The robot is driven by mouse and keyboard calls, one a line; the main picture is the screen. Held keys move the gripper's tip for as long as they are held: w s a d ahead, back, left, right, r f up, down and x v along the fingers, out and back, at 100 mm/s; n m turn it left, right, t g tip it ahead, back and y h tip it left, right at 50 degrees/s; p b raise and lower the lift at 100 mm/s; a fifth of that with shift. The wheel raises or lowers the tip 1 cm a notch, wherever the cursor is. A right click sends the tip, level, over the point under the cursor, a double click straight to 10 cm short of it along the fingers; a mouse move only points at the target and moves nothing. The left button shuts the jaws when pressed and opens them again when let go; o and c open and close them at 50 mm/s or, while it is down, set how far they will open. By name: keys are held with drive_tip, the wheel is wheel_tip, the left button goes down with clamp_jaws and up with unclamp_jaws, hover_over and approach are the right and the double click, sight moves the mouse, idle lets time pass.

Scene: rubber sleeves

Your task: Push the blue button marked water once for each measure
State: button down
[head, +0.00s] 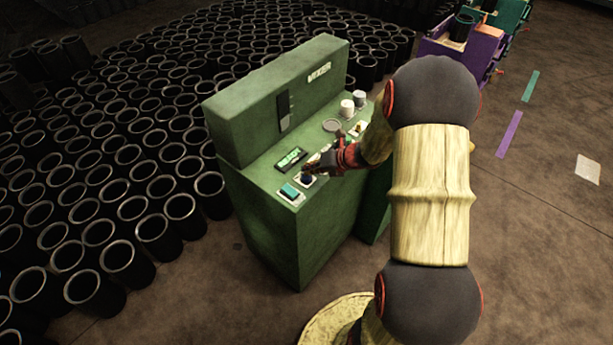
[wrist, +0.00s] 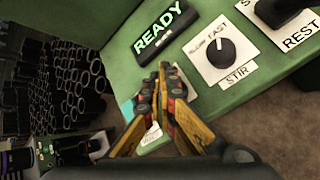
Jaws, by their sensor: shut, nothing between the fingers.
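The green mixer (head: 300,240) stands in the middle of the head view, its sloping panel facing up. A teal-blue button (head: 289,191) on a pale plate sits at the panel's near left corner; I cannot read its label. In the wrist view a teal patch (wrist: 127,107) and a white label (wrist: 152,134) show partly behind my fingers. In the head view my gripper (head: 314,166) is beside the display; contact cannot be told.
A black control (wrist: 280,10) above a REST label is at the wrist view's upper right. A white cup (head: 346,108) and a grey dish (head: 332,125) are farther along the panel. Many black sleeves (head: 100,233) crowd the floor at left. Floor at right is mostly clear.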

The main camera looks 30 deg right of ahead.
drive_tip(key=shift+f, duration=0.25)
drive_tip(key=shift+r, duration=0.1)
idle(0.5)
drive_tip(key=shift+r+p, duration=0.7)
drive_tip(key=shift+r, duration=0.05)
wheel_tip(320, 180, up, 5)
drive_tip(key=p, duration=0.4)
drive_tip(key=shift+p, duration=0.35)
idle(1.5)
